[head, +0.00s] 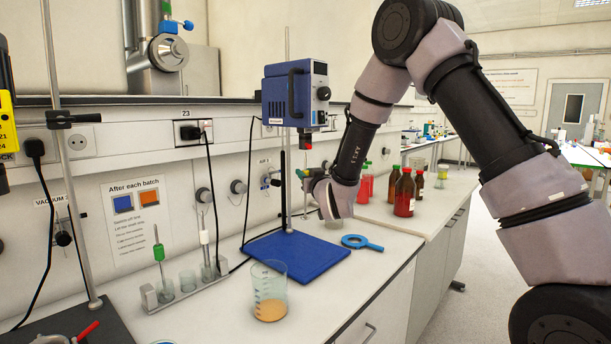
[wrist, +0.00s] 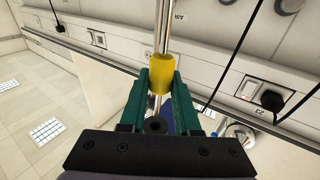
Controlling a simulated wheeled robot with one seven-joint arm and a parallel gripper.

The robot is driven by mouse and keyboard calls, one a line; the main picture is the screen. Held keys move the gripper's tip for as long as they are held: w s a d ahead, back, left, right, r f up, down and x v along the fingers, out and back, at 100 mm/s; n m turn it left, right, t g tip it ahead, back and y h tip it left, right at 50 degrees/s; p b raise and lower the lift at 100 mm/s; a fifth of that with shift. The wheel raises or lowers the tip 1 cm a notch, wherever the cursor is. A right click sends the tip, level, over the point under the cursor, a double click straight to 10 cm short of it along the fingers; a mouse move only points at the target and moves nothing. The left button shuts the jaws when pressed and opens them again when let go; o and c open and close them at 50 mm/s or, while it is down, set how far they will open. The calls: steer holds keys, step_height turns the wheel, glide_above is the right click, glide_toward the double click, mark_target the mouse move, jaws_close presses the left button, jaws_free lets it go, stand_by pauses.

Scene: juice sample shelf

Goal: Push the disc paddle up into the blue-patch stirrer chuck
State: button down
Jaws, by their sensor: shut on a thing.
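My gripper (wrist: 160,88) is shut on the yellow sleeve (wrist: 161,78) of a metal shaft, one green finger on each side. The shaft (wrist: 163,30) runs to the top edge of the wrist view. A dark round part (wrist: 155,125) shows below the sleeve; I cannot tell whether it is the disc. In the head view my gripper (head: 306,180) is below the blue stirrer (head: 289,95) and its dark chuck (head: 305,139). A thin shaft shows between gripper and chuck; whether they touch is unclear. I cannot make out a blue patch on the chuck.
A blue base plate (head: 285,258) lies under the stirrer, with a blue ring-shaped tool (head: 362,243) beside it. A beaker with orange contents (head: 269,290) stands in front. A rack (head: 184,291) holds green- and white-sleeved shafts. Brown bottles (head: 404,192) stand at the right.

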steer(key=shift+r, duration=2.1)
stand_by(0.3)
steer(key=c, duration=0.5)
jaws_free()
steer(key=shift+c, duration=0.2)
